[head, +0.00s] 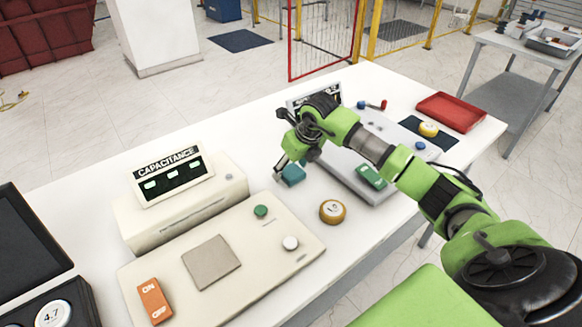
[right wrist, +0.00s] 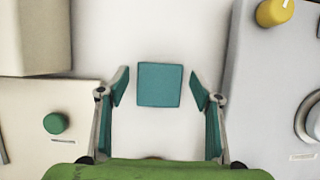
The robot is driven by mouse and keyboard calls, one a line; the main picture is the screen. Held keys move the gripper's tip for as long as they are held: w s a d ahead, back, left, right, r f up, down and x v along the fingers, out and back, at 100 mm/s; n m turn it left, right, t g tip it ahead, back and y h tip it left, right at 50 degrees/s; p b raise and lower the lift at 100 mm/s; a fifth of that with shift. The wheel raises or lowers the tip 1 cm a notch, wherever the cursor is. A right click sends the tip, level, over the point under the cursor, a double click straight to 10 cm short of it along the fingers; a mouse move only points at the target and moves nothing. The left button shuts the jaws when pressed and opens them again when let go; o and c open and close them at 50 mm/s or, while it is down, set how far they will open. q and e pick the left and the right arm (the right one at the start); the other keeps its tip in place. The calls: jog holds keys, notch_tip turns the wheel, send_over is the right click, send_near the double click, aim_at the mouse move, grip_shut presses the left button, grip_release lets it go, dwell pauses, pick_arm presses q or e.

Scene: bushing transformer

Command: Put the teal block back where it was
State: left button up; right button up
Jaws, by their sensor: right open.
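The teal block (head: 293,174) is on the white table, between the cream capacitance unit and the grey instrument. In the right wrist view the block (right wrist: 158,84) shows as a flat teal square between the fingers, with a gap on each side. My right gripper (head: 290,163) is open and points down at the block. In the right wrist view, its fingers (right wrist: 160,92) have teal pads and do not touch the block. I cannot tell how far above the block the fingertips are. My left gripper is not in view.
The capacitance unit (head: 172,203) and cream panel (head: 258,247) stand left of the block. The grey instrument (head: 345,178) is close on its right. A yellow-rimmed disc (head: 332,211) lies in front. A red tray (head: 451,111) is at the far right.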

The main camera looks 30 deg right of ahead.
jog(key=b+v, duration=0.2)
jog(key=v, duration=1)
jog(key=shift+r, duration=0.15)
